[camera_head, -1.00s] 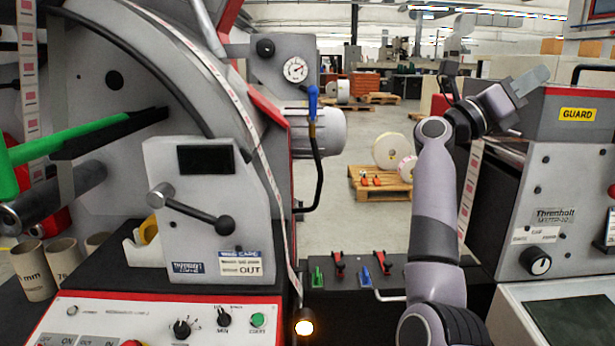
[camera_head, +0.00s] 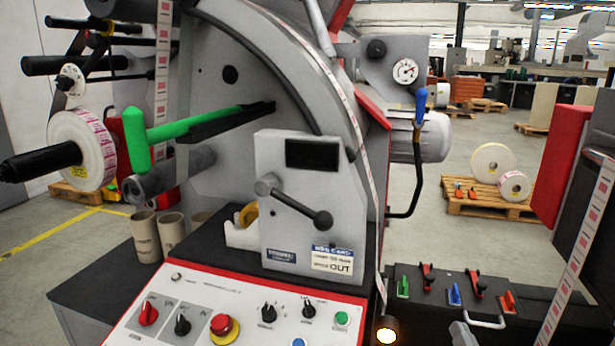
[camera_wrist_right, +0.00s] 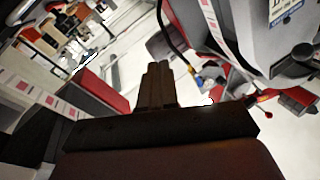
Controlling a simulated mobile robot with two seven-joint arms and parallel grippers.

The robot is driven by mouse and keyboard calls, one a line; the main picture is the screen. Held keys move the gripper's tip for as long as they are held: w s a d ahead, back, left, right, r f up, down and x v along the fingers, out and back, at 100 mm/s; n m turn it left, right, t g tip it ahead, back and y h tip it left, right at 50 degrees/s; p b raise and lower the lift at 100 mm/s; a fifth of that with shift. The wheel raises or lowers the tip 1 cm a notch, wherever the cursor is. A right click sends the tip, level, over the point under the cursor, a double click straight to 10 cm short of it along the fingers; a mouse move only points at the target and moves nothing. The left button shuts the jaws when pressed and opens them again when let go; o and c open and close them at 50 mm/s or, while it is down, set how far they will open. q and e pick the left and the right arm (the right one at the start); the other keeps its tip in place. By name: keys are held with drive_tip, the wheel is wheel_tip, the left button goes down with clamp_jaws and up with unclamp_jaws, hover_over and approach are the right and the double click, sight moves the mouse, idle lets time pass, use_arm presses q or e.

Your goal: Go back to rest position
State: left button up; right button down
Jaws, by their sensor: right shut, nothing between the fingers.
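My right gripper shows in the right wrist view (camera_wrist_right: 158,85) with its two fingers together and nothing between them. In the head view only a small grey part that looks like my right gripper (camera_head: 463,334) shows at the bottom edge, near the black ledge of the machine. The rest of my right arm is out of the head view. My left gripper is in neither view.
The label rewinder (camera_head: 310,200) fills the middle, with a green-handled lever (camera_head: 190,125) and a control panel (camera_head: 245,318) in front. Clamps sit on a black ledge (camera_head: 410,325) at lower right. A pallet (camera_head: 490,206) with rolls stands behind. Open floor (camera_head: 440,235) lies between.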

drive_tip(key=s+a+f+n+g+y, duration=0.1)
drive_tip(key=s+a+f+n+g, duration=0.2)
drive_tip(key=s+f, duration=0.6)
drive_tip(key=s+a+f+n+g+y, duration=0.1)
drive_tip(key=s+a+f+n+g, duration=0.2)
drive_tip(key=s+f, duration=0.7)
drive_tip(key=s+a+g, duration=0.2)
drive_tip(key=g, duration=0.1)
drive_tip(key=shift+s+a+f+n+y, duration=0.15)
drive_tip(key=shift+s+f+n+y, duration=0.15)
drive_tip(key=shift+s, duration=0.1)
